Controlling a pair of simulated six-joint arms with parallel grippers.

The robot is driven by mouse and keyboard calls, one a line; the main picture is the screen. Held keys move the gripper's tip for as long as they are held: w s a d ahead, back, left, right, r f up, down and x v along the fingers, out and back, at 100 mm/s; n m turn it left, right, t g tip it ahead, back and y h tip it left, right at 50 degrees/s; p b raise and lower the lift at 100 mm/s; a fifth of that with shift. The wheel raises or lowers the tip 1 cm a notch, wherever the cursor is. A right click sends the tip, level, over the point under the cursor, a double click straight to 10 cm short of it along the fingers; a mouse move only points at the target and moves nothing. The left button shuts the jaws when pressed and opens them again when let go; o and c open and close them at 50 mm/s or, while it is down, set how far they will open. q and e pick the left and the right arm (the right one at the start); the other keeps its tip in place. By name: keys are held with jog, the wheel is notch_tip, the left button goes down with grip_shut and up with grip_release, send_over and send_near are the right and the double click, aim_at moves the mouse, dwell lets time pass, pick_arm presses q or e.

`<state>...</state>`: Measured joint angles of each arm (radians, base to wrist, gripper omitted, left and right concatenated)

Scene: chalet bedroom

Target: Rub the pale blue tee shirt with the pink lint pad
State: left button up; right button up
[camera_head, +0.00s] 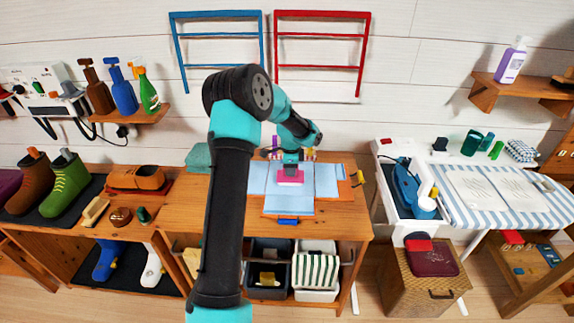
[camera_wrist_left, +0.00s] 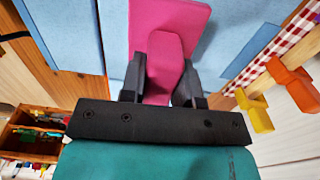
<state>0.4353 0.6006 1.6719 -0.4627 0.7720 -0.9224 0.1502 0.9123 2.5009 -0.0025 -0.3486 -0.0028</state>
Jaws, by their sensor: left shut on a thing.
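The pale blue tee shirt (camera_head: 326,182) lies spread flat on the wooden table in the middle of the head view. Part of it also shows in the left wrist view (camera_wrist_left: 60,32). The pink lint pad (camera_head: 290,177) is over the middle of the shirt. My left gripper (camera_head: 291,165) is shut on the pad's pink handle, seen between both fingers in the left wrist view (camera_wrist_left: 163,62). The pad looks at or just above the cloth; I cannot tell whether it touches. My left arm hides the left part of the table. My right gripper is not in view.
A folded teal cloth (camera_head: 199,156) lies at the table's back left. A blue item (camera_head: 288,222) lies at the front edge below the shirt. A blue iron (camera_head: 410,186) stands on the right. Bins (camera_head: 317,272) sit under the table.

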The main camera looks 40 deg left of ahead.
pick_arm(q)
jog(key=shift+s+d, duration=0.9)
notch_tip(320, 180, up, 8)
jog(key=shift+r, duration=0.15)
